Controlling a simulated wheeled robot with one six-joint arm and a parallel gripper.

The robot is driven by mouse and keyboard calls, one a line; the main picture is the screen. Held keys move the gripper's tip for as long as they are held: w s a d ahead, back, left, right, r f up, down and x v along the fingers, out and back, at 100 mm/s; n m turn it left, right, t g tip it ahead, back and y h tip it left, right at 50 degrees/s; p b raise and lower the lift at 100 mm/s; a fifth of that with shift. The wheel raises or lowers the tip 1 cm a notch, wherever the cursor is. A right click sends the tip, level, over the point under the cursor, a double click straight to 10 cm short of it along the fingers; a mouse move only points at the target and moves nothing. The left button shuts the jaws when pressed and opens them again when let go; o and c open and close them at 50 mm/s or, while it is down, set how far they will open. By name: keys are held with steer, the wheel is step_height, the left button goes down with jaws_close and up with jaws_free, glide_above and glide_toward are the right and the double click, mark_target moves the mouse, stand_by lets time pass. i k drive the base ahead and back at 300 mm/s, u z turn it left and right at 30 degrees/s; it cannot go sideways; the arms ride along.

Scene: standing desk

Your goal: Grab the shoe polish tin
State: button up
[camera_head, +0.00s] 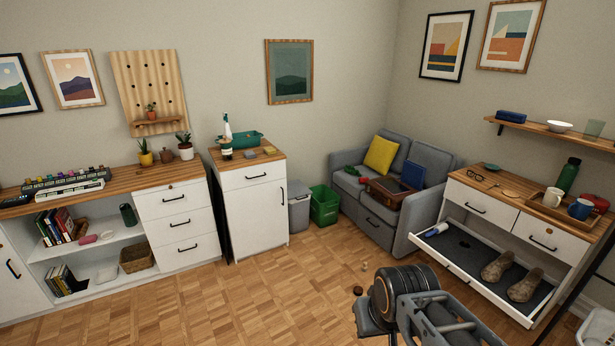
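No tin shows a clear label. A small dark, flat item (464,244) lies on the dark lining of the open drawer (482,300) at right and may be the shoe polish tin; it is too small to be sure. A small round brown object (358,290) lies on the floor just left of my arm and could also be a tin. A pair of brown shoes (510,278) and a blue and white tube (436,230) are in the drawer. My arm shows at the bottom right of centre, apart from the drawer; I make out no fingertips.
The white cabinet (493,210) above the drawer bears glasses, a tray with mugs and a green bottle (568,176). A grey sofa (385,228) and green bin (324,206) stand behind. Small bits lie on the floor near my arm. The wooden floor (230,300) at left is clear.

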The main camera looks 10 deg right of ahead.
mark_target(359, 290)
steer(key=u, duration=0.1)
steer(key=i, duration=2.9)
steer(key=u, duration=0.05)
